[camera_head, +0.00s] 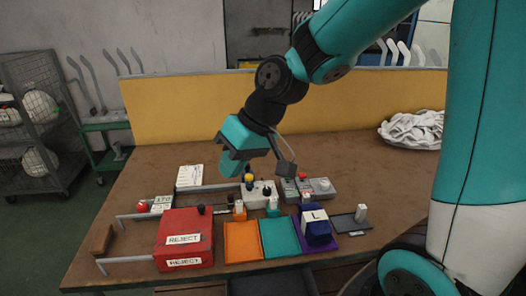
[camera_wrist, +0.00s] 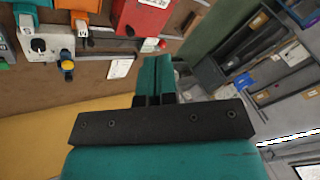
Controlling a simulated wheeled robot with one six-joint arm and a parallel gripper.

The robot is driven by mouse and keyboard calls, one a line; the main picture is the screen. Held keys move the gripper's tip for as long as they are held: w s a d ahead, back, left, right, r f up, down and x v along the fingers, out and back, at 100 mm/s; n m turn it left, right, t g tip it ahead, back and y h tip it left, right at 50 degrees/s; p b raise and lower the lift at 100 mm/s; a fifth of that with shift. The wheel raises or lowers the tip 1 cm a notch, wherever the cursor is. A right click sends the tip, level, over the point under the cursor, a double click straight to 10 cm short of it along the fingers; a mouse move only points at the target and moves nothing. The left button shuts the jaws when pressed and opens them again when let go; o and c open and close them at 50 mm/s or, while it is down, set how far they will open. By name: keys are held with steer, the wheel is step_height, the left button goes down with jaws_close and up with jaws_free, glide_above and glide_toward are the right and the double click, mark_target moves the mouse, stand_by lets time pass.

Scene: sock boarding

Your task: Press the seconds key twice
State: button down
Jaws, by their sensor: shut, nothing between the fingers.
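My gripper (camera_head: 231,166) hangs above the back part of the brown table, its teal fingers pointing down, closed and empty. In the wrist view the closed fingers of my gripper (camera_wrist: 152,68) reach over the table edge region. A white box (camera_head: 262,194) with a black knob stands below and right of the gripper, with a yellow-topped post (camera_head: 249,180) beside it. A grey box (camera_head: 318,188) with red and pale buttons stands farther right. No key is readable as the seconds key. My fingers appear apart from all of these.
A red REJECT box (camera_head: 184,240), an orange tray (camera_head: 242,243), a teal tray (camera_head: 280,238) and a purple tray (camera_head: 335,226) line the front. A counter (camera_head: 162,203) and a paper sheet (camera_head: 190,176) are left. White cloth (camera_head: 413,130) is piled back right. A yellow panel (camera_head: 180,105) stands behind.

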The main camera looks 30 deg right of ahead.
steer(key=s+a+r+n+g, duration=0.1)
steer(key=s+a+n, duration=0.1)
steer(key=s, duration=0.6)
steer(key=s+a+r+n+g+h, duration=0.1)
steer(key=s+a, duration=0.3)
steer(key=s, duration=0.4)
steer(key=shift+r+n+g, duration=0.3)
steer(key=shift+n+g, duration=0.2)
steer(key=shift+n, duration=0.2)
steer(key=shift+d, duration=0.1)
